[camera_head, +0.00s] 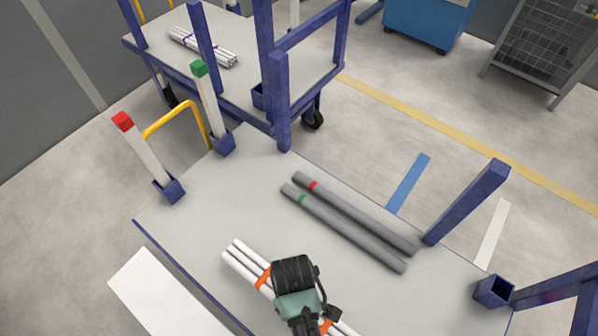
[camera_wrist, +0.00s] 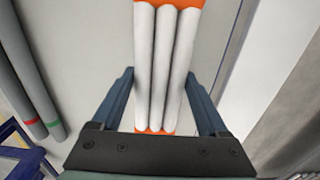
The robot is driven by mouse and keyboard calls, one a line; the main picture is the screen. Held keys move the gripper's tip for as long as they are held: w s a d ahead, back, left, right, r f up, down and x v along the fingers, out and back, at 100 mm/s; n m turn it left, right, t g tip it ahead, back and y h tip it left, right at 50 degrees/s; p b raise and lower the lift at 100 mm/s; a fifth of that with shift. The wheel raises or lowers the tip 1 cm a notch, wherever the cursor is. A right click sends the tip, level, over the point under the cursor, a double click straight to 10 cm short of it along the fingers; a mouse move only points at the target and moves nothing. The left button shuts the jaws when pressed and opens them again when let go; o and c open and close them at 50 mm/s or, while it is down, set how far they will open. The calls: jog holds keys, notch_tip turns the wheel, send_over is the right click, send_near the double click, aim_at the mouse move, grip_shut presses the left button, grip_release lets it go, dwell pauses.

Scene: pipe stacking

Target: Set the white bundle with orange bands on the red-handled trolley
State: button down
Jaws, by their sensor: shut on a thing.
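The white bundle with orange bands (camera_head: 237,256) is several white pipes side by side, at the bottom middle of the head view. My gripper (camera_head: 297,290) is over its middle, between the two orange bands, and covers part of it. In the wrist view the bundle (camera_wrist: 166,60) runs between the two fingers, and my gripper (camera_wrist: 160,85) is shut on it. The bundle is over or on the grey deck (camera_head: 190,235) of the near trolley; I cannot tell if it touches. That trolley has a yellow handle (camera_head: 176,108). I see no red handle.
Two grey pipes, one with a green band (camera_head: 345,230) and one with a red band (camera_head: 360,212), lie on the deck. Posts with red (camera_head: 145,150) and green (camera_head: 207,98) tips stand at its far left. Another blue-framed trolley (camera_head: 245,80) behind holds a purple-banded white bundle (camera_head: 203,47).

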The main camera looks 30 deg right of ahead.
jog(key=shift+f+b, duration=0.8)
jog(key=shift+f, duration=1.6)
jog(key=shift+f, duration=0.1)
grip_release()
notch_tip(320, 180, up, 12)
jog(key=p, duration=0.4)
jog(key=shift+w, duration=0.1)
